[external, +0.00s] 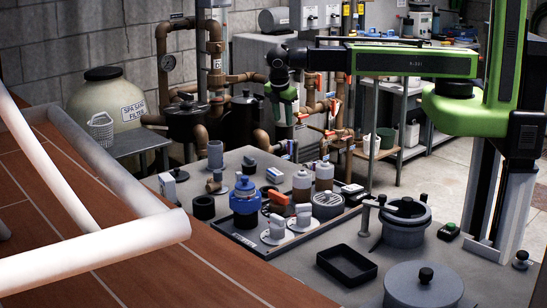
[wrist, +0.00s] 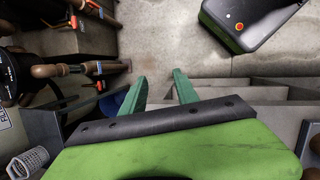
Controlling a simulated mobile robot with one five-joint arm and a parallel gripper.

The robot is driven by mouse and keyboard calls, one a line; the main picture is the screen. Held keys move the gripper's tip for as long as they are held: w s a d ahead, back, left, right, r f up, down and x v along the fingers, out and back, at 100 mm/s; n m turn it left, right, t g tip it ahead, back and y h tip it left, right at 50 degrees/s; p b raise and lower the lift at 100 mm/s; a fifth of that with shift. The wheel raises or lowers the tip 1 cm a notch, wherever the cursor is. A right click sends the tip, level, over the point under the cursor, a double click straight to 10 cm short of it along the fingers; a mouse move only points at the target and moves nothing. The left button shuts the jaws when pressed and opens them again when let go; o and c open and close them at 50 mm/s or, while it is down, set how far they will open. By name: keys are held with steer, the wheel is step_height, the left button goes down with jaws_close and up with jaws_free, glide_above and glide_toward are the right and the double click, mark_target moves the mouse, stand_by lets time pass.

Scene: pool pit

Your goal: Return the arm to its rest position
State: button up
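My gripper (external: 287,112) hangs at the end of my green and black arm, which reaches left across the external view from the column at the right. It is in the air in front of the brown pipes, beyond the far side of the grey bench. In the wrist view its two green fingers (wrist: 160,82) are spread apart with nothing between them. The fingertips are small and dark in the external view.
The grey bench (external: 395,258) bears a dark tray (external: 249,246) with a blue-lidded pot, brown bottles and valve parts. A black open tray (external: 346,265) and a grey lidded pot (external: 404,222) stand nearer. Pipes (external: 213,85) and a sand filter (external: 105,105) stand behind.

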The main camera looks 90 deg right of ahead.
steer(key=s+a+f+m+y, duration=0.2)
steer(key=s+a+m+y, duration=0.2)
steer(key=s+m, duration=0.4)
steer(key=m, duration=0.2)
steer(key=shift+a+m+t, duration=0.2)
steer(key=shift+m+t, duration=0.2)
